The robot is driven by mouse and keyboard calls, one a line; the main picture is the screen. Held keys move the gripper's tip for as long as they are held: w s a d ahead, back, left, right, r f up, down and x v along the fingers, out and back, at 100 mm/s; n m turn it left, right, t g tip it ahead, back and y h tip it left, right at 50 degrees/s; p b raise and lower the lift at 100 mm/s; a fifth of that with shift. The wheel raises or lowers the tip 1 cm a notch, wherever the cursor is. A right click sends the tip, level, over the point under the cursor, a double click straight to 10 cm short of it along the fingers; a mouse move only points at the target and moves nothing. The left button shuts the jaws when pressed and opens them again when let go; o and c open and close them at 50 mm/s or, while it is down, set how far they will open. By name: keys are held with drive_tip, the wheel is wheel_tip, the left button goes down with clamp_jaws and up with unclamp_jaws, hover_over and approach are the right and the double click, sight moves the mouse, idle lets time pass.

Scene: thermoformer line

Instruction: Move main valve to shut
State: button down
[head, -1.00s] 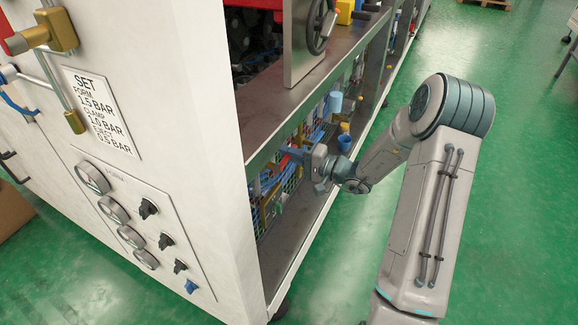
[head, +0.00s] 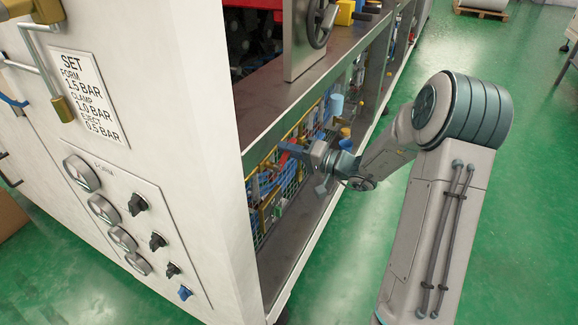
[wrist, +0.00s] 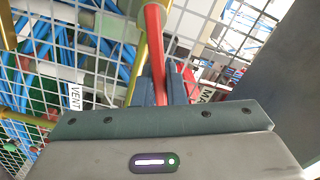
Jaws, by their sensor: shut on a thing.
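The main valve's red lever (wrist: 154,38) runs down the middle of the wrist view, in front of the wire mesh. My gripper (wrist: 163,92) has its two dark fingers close on either side of the red lever and is shut on it. A label starting "MA" (wrist: 207,95) is just right of the fingers, the rest of it hidden by the gripper body. A "VENT" label (wrist: 75,98) is to the left. In the head view my gripper (head: 298,150) reaches into the machine's lower bay, where a bit of the red lever (head: 289,147) shows. The valve body is mostly hidden.
Wire mesh (wrist: 60,62) with blue hoses and yellow pipes surrounds the lever. The bay has a metal shelf (head: 283,100) above and the white cabinet (head: 200,180) to the left. Green floor (head: 535,150) is clear at the right.

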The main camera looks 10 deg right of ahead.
sight(285, 155)
drive_tip(key=shift+s+a+r+n+b, duration=0.15)
drive_tip(key=shift+n+b, duration=0.4)
drive_tip(key=shift+b, duration=0.35)
drive_tip(key=shift+s+a+r+n+b, duration=0.1)
drive_tip(key=shift+n+b, duration=0.45)
drive_tip(key=shift+b, duration=0.35)
drive_tip(key=shift+r+b, duration=0.25)
drive_tip(key=shift+b, duration=0.05)
drive_tip(key=shift+s+n+b, duration=0.1)
drive_tip(key=shift+n+b, duration=0.4)
drive_tip(key=shift+b, duration=0.25)
drive_tip(key=b, duration=0.2)
drive_tip(key=n+b, duration=0.1)
drive_tip(key=b, duration=0.1)
drive_tip(key=shift+s+a+r+n, duration=0.2)
drive_tip(key=shift+s+n, duration=0.1)
drive_tip(key=shift+s+a+r+n+b, duration=0.15)
drive_tip(key=shift+r+n+b, duration=0.3)
drive_tip(key=shift+n, duration=0.25)
drive_tip(key=shift+r, duration=0.1)
